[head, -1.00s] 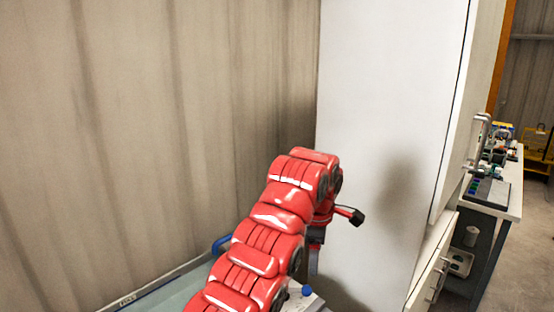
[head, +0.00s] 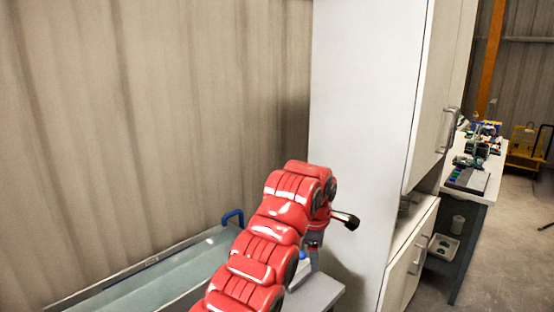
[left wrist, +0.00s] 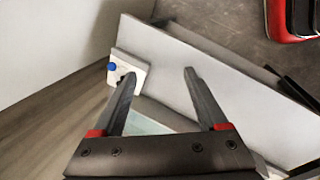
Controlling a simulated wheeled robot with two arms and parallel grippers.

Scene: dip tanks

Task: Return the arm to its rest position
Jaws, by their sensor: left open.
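My red left arm comes up from the bottom of the head view, and its left gripper (head: 314,258) points down at the end of it, partly hidden by the arm. In the left wrist view the two dark fingers of the left gripper (left wrist: 158,76) are spread apart with nothing between them. They hang over a pale grey bench surface. My right gripper is in neither view.
A water-filled tank (head: 170,280) with a blue handle (head: 232,217) lies along the wall. A tall white cabinet (head: 360,130) stands close beyond the gripper. A small white block with a blue knob (left wrist: 112,67) is near one finger. A cluttered workbench (head: 478,175) is at right.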

